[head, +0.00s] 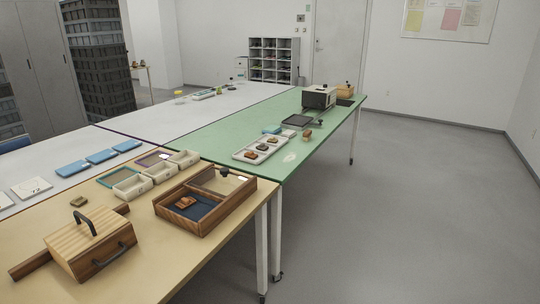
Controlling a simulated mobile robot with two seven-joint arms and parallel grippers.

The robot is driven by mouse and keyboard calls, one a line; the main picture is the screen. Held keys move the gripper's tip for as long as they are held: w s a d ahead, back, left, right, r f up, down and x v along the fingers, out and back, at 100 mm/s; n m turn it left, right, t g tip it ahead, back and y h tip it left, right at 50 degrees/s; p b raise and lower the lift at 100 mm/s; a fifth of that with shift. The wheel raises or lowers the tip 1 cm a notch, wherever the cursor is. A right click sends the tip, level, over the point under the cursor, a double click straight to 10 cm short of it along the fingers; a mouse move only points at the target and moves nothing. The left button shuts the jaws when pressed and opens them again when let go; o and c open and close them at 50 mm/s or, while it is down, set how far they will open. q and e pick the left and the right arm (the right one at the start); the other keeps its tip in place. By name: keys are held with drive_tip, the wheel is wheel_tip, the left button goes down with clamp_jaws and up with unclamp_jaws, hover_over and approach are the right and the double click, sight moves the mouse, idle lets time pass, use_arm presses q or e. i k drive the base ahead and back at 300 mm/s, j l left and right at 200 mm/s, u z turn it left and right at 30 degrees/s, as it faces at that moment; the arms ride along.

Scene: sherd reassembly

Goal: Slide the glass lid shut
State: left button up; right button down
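A wooden case (206,225) lies on the near tan table. Its front-left part shows a dark blue lining (204,210) with brown sherds (186,202) on it. A pane that looks like the glass lid (213,181) shows at the far part of the case, with a black knob (225,172) near its far edge. The dark blue part looks uncovered, though clear glass is hard to make out at this size. Neither of my grippers is in view.
A striped wooden box (78,254) with dark handles stands at the near left. Small cream trays (132,187) sit just left of the case. A white tray of sherds (262,148) lies on the green table. Grey floor (400,220) is clear to the right.

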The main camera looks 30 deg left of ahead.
sight(224, 171)
drive_tip(key=i+l+u, duration=0.2)
drive_tip(key=i, duration=0.45)
drive_tip(key=i+l+u, duration=0.2)
drive_tip(key=i, duration=0.4)
drive_tip(key=i+l+u, duration=0.1)
drive_tip(key=i+u, duration=0.15)
drive_tip(key=u, duration=0.25)
drive_tip(key=i+l+u, duration=0.2)
drive_tip(key=u, duration=0.25)
drive_tip(key=i+l+u, duration=0.3)
drive_tip(key=u, duration=0.2)
drive_tip(key=i+l+u, duration=0.1)
drive_tip(key=l+u, duration=0.35)
drive_tip(key=i+l+u, duration=0.1)
drive_tip(key=l+u, duration=0.2)
drive_tip(key=u, duration=0.2)
drive_tip(key=l+u, duration=0.45)
drive_tip(key=i+u, duration=0.25)
drive_tip(key=j, duration=0.05)
